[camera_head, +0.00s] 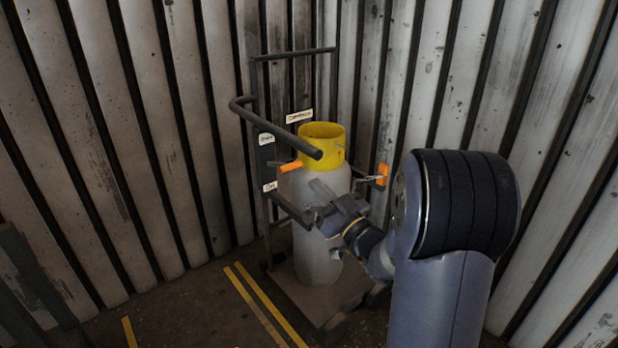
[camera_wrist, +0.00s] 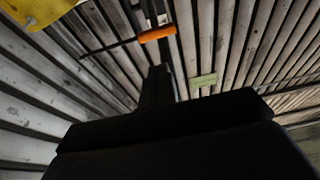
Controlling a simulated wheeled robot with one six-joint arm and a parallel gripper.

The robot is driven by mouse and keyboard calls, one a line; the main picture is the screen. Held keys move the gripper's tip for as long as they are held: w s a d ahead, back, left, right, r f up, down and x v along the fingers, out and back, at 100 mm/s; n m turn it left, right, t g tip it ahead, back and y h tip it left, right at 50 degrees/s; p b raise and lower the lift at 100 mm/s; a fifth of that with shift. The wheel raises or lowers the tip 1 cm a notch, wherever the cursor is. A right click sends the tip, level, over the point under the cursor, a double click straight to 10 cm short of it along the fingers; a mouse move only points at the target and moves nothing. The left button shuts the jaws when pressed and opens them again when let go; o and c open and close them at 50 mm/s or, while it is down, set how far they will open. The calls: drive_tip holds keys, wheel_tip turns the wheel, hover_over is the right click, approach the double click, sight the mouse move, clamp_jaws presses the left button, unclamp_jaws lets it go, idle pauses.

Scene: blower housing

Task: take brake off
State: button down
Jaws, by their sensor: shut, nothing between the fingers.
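A trolley (camera_head: 295,54) with a dark tube frame carries a grey gas cylinder with a yellow collar (camera_head: 322,140). A lever with an orange grip (camera_head: 290,166) is on the trolley's left side, between two small white labels (camera_head: 266,139). Another orange part (camera_head: 382,174) is at its right side. My gripper (camera_head: 316,212) is shut and empty in front of the cylinder, below and right of the left orange grip. In the wrist view the gripper (camera_wrist: 157,85) points up, below an orange grip (camera_wrist: 157,34) on a thin dark rod. I cannot tell which orange part that is.
A bent dark handlebar (camera_head: 270,125) juts forward above the left lever. Ribbed metal walls (camera_head: 150,120) close in behind and on both sides. The floor at front left, with yellow lines (camera_head: 262,305), is mostly clear. A greenish label (camera_wrist: 204,80) shows in the wrist view.

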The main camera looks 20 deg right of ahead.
sight(297, 165)
drive_tip(key=x, duration=0.9)
drive_tip(key=shift+b, duration=0.35)
drive_tip(key=shift+s, duration=0.1)
